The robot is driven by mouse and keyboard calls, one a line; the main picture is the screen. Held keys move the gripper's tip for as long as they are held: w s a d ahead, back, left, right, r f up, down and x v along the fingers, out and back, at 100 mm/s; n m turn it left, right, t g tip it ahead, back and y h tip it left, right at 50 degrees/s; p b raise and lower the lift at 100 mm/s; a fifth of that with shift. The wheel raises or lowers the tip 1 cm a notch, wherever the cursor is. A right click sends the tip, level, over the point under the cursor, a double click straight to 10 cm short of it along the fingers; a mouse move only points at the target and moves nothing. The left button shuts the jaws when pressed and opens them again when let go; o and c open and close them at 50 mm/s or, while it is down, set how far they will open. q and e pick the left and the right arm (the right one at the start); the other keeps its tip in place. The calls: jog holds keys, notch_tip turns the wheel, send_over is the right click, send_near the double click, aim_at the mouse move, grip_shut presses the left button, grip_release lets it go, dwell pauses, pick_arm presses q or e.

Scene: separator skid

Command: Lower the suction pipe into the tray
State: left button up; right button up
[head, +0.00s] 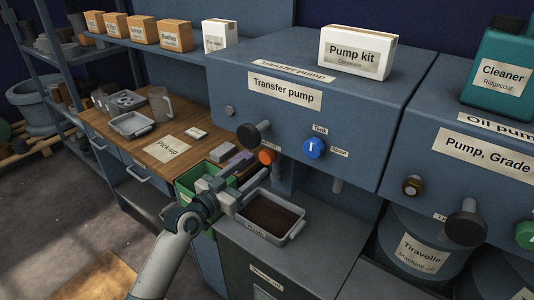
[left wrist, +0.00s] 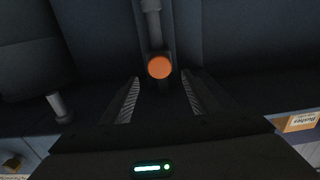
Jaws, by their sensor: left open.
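A tray (head: 279,221) with dark contents stands on the grey cabinet below the transfer pump (head: 312,125). An orange round knob (head: 267,156) shows below the pump's front edge. In the left wrist view an orange round end (left wrist: 160,67) sits ahead of the gap between my fingers, with a grey pipe (left wrist: 152,25) running up behind it; this seems to be the suction pipe. My left gripper (head: 252,186) is open and empty, beside the tray's upper left edge and below the orange knob. Its fingers (left wrist: 160,100) do not touch the pipe. My right gripper is out of view.
A green bin (head: 186,186) stands left of my gripper. A wooden bench (head: 150,152) holds a metal tray (head: 131,125), a jug and a "Pickup" label.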

aim_at(264, 160)
pick_arm(q)
jog(key=p+x, duration=0.1)
jog(key=x, duration=0.8)
jog(key=shift+s, duration=0.1)
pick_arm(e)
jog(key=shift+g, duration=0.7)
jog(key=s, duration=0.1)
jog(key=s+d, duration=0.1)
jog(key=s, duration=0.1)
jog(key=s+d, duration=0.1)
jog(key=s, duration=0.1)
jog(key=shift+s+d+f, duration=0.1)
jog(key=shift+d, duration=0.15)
